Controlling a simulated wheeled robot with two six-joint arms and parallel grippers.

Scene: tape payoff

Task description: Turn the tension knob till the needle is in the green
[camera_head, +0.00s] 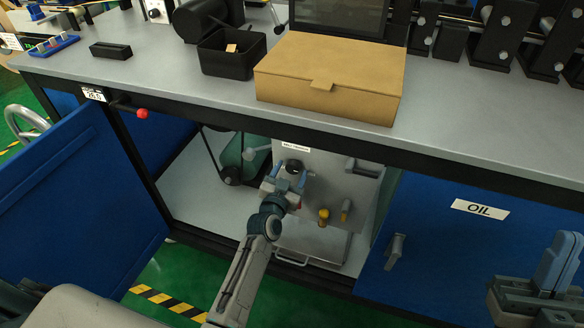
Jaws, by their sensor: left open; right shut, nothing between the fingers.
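My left gripper (291,173) reaches into the open cabinet under the bench. Its two blue fingers are open and point at the front of a grey box (345,195). A round black part (293,165) on that box shows between the fingers, below a small white label (296,147). I cannot tell whether it is the tension knob or whether the fingers touch it. No needle or green zone can be made out; the gripper hides part of the box front. My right gripper (558,258) is shut and empty at the lower right, outside the cabinet.
A blue door (80,205) stands open at the left. A closed blue OIL door (455,250) is at the right. Yellow knobs (324,216) stick out of the grey box, and a belt pulley (231,175) is left of it. A cardboard box (330,78) lies on the bench (450,120).

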